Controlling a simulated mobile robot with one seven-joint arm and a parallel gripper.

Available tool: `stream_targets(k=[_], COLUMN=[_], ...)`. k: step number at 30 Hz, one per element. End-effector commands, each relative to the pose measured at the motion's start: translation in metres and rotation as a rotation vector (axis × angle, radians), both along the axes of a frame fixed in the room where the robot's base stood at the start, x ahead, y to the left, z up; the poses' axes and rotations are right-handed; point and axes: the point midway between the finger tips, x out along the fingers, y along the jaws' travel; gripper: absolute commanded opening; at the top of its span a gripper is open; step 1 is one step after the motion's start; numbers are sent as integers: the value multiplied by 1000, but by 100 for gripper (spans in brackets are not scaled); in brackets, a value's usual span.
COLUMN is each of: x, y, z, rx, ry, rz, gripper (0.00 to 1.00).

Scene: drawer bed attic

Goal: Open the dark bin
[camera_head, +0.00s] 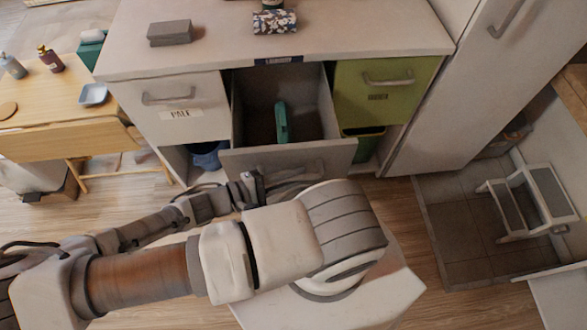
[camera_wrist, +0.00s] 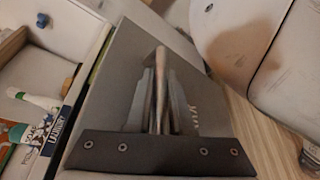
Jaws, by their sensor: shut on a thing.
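The dark bin (camera_head: 290,157) is the grey middle drawer of the counter, between a pale drawer and an olive one. It is pulled out, and its inside shows from above with a green object (camera_head: 281,122) in it. In the wrist view its dark grey front (camera_wrist: 125,75) fills the middle, with part of a pale label at the right. My gripper (camera_wrist: 159,90) is shut on the bin's bar handle (camera_wrist: 160,75), which runs between the fingers. In the head view my arm partly hides the handle and gripper.
The pale drawer (camera_head: 172,104) and olive drawer (camera_head: 384,92) are shut. A wooden table (camera_head: 60,100) with bottles stands left. A tall white cabinet (camera_head: 470,90) and a step stool (camera_head: 530,200) stand right. In the wrist view, a laundry packet (camera_wrist: 48,135) shows at left.

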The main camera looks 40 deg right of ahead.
Motion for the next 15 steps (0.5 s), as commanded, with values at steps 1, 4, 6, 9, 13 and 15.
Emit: stream_targets(k=[1, 4, 6, 9, 13, 15], x=[0, 0, 0, 0, 0, 0], y=[1, 2, 2, 2, 1, 1], z=[0, 0, -1, -1, -1, -1], rx=[2, 2, 2, 2, 3, 2], ry=[-1, -2, -2, -2, -2, -1], rz=[2, 2, 2, 2, 3, 2], gripper=[0, 0, 0, 0, 0, 32])
